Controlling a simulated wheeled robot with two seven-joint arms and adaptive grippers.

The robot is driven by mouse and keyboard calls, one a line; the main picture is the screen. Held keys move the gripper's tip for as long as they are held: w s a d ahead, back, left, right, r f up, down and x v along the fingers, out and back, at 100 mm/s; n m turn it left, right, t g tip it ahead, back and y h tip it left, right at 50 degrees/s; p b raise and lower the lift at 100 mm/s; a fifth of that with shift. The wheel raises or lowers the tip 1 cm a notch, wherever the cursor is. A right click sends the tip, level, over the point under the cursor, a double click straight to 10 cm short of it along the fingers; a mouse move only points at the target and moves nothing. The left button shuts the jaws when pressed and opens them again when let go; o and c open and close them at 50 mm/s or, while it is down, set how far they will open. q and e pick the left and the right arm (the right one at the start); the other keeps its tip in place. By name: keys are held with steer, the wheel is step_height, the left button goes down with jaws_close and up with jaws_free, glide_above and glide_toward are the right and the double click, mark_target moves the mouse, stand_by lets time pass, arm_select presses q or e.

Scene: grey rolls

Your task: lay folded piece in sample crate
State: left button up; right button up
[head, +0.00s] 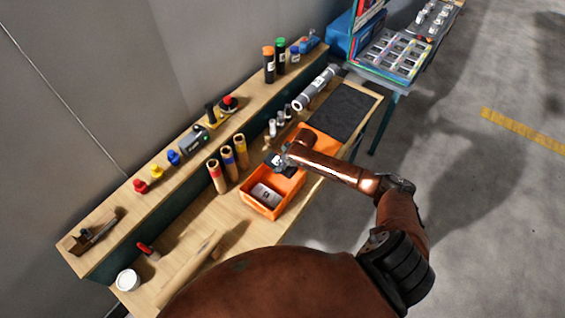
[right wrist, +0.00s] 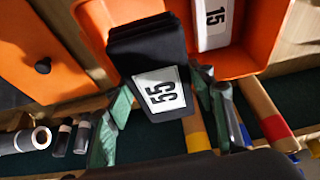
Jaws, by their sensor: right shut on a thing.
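The folded piece is black with a white label reading 55 (right wrist: 150,50); it also shows small and dark in the head view (head: 288,170). My right gripper (right wrist: 163,92) is shut on it, with a green finger on each side. The orange sample crate (head: 258,207) stands on the bench, and its orange wall also shows in the right wrist view (right wrist: 240,66). The piece is over the crate's far part; I cannot tell whether it touches the bottom. A white piece labelled 15 (right wrist: 212,22) lies in the crate. My left gripper is not in view.
Three brown rolls with coloured bands (head: 228,165) stand beside the crate on the left. A grey roll (head: 316,87) and a dark mat (head: 338,110) lie beyond. A raised shelf (head: 130,207) with small tools runs along the wall. A white tub (head: 128,280) stands near the bench's near end.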

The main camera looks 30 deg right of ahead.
step_height(320, 180, down, 3)
steer(key=shift+r+b, duration=0.1)
steer(key=shift+b, duration=0.45)
steer(key=shift+f+b, duration=2.1)
steer(key=shift+f, duration=1.9)
steer(key=o, duration=1.3)
steer(key=shift+o, duration=0.2)
step_height(320, 180, up, 11)
steer(key=p, duration=1)
steer(key=shift+p, duration=0.4)
steer(key=shift+f, duration=0.15)
